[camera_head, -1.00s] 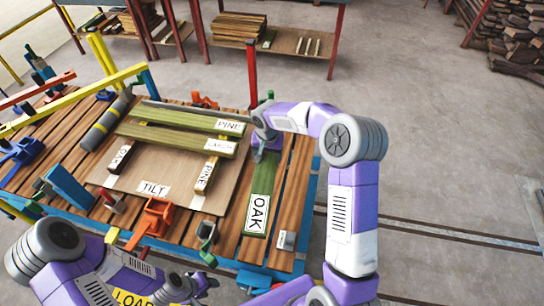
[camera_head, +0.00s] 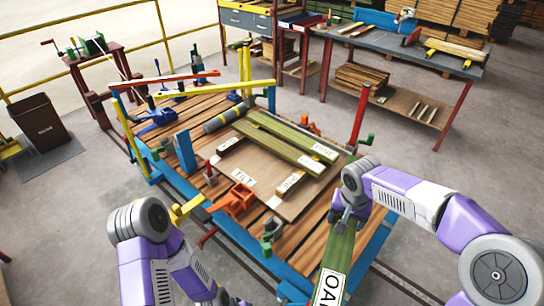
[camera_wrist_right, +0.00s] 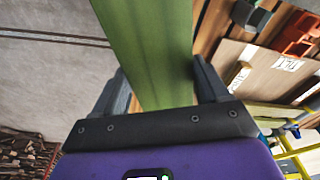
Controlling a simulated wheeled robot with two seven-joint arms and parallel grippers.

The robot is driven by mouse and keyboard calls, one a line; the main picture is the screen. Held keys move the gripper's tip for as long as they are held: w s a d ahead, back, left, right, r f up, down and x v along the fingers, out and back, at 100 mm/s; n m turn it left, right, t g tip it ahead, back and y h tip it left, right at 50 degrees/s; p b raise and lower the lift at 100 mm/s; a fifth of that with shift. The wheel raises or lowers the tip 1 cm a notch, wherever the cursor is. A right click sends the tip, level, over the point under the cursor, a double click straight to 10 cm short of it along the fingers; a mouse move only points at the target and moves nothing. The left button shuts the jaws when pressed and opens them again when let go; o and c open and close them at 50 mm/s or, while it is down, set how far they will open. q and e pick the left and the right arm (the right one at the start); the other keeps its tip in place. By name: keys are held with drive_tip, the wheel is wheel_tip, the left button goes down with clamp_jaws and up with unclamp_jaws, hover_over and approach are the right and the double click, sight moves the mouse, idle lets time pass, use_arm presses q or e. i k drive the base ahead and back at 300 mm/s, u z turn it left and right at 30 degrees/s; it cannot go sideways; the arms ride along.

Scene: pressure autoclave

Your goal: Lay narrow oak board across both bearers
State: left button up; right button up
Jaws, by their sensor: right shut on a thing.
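The narrow oak board (camera_head: 343,245) is green with a white OAK label. My right gripper (camera_head: 350,205) is shut on it near its far end; it appears raised above the table's right side. The board shows between both fingers in the right wrist view (camera_wrist_right: 155,50). The right bearer (camera_head: 288,184) is a short labelled block on the brown TILT panel (camera_head: 258,168). My left gripper (camera_head: 228,299) is partly cut off at the bottom edge.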

sight(260, 159)
drive_tip(key=u, duration=2.2)
drive_tip(key=i, duration=1.5)
drive_tip(key=z, duration=2.55)
